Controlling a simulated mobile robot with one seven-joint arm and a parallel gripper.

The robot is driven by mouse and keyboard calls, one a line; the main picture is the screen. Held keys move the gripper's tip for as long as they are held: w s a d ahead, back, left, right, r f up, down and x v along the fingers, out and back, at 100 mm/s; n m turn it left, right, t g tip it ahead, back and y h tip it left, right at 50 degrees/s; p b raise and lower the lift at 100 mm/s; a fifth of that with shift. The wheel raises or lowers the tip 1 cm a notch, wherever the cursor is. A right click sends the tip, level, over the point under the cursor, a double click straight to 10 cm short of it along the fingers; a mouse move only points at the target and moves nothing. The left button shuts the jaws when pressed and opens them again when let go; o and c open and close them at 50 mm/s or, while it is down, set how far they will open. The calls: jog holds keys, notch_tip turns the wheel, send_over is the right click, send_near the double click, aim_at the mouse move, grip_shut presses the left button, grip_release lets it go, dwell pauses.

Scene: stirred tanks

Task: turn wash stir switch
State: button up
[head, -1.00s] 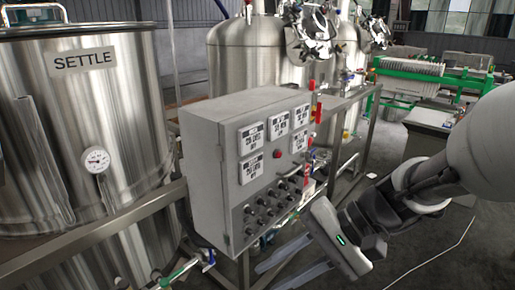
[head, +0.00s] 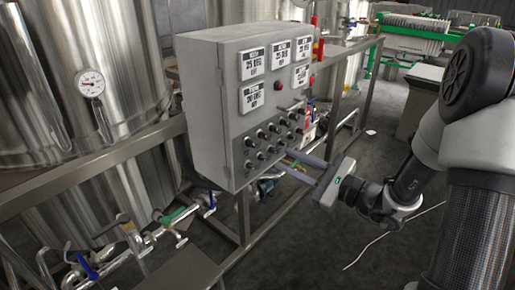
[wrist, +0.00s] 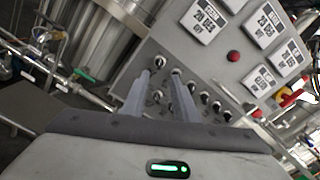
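The grey control box (head: 212,125) carries rows of dark knob switches (head: 262,134) on the lower part of its front. The wash stir switch is among them, but I cannot read the small labels to tell which it is. My gripper (head: 283,159) is open, its two grey fingers pointing at the lower right of the switch rows. In the wrist view the fingers (wrist: 160,76) are apart and reach among the switches (wrist: 205,97). One switch (wrist: 157,96) shows in the gap between the fingers. I cannot tell whether they touch any switch.
Several white display plates (head: 253,64) and a red button (head: 312,80) sit above the switches. A steel tank with a dial gauge (head: 91,84) stands left. Pipes and valves (head: 130,235) run below. A metal frame rail (head: 345,48) passes right of the box. Floor is open at front right.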

aim_at(254, 144)
jog(key=b+x, duration=0.1)
jog(key=x, duration=1)
jog(key=shift+w+a, duration=0.2)
grip_shut()
